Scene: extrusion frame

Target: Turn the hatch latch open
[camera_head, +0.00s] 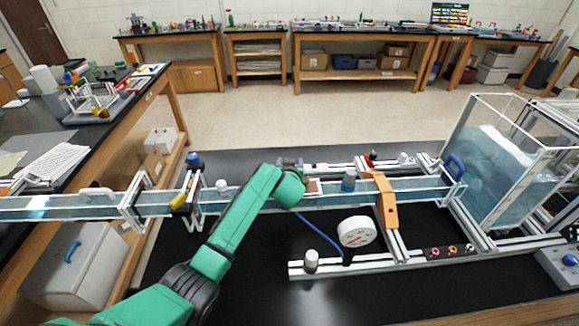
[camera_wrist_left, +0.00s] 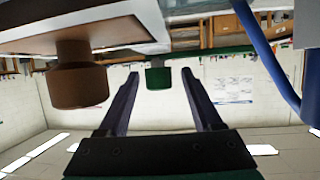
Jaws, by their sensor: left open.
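My left arm reaches across the water channel from the lower left in the head view. Its gripper (camera_head: 290,164) is mostly hidden behind the green wrist there. In the left wrist view the gripper (camera_wrist_left: 160,76) is open, its two dark fingers apart. A small green knob (camera_wrist_left: 158,79) appears between the fingertips in the picture; contact cannot be judged, and no grip shows. A larger brown knob (camera_wrist_left: 77,84) hangs from a pale-edged plate (camera_wrist_left: 110,32) left of the fingers. I cannot tell which part is the hatch latch. My right gripper is not in view.
The clear channel (camera_head: 420,186) runs to a water tank (camera_head: 510,165) at right. A blue tube (camera_wrist_left: 268,55) passes right of the fingers.

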